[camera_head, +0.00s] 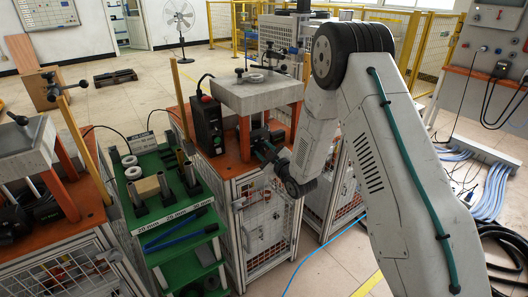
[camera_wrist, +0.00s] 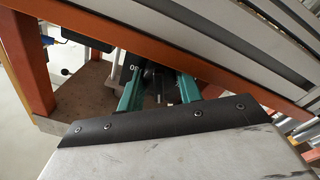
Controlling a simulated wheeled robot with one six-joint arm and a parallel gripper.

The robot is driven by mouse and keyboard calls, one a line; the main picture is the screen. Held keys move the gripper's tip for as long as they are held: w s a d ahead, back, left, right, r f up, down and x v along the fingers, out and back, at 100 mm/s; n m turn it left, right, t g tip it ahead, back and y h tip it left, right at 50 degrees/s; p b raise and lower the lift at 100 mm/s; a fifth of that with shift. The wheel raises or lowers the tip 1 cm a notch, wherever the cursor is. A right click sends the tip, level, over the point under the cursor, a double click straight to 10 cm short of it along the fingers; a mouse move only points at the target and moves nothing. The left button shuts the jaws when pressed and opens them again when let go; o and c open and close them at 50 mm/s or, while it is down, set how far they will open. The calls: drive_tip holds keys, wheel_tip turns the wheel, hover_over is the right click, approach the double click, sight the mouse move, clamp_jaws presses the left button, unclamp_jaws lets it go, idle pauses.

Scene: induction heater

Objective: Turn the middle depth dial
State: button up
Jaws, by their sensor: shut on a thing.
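The middle machine has a grey block top (camera_head: 257,92) on orange legs, above an orange bench top. My gripper (camera_head: 264,148) reaches under this block from the right, at the dark mechanism between the legs. In the wrist view its two teal fingers (camera_wrist: 158,80) point in under an orange beam, with a small dark part between them. The fingers are shut on this part, the middle depth dial (camera_wrist: 157,76), which is mostly hidden by the fingers and the beam. Its markings and turn angle cannot be read.
A black control box (camera_head: 207,125) stands just left of the block. A green rack (camera_head: 165,205) with rings and cylinders is further left, beside another machine (camera_head: 28,145). The orange beam (camera_wrist: 190,62) runs close above my fingers.

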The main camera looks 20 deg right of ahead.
drive_tip(key=o, duration=1)
drive_tip(key=shift+f, duration=0.1)
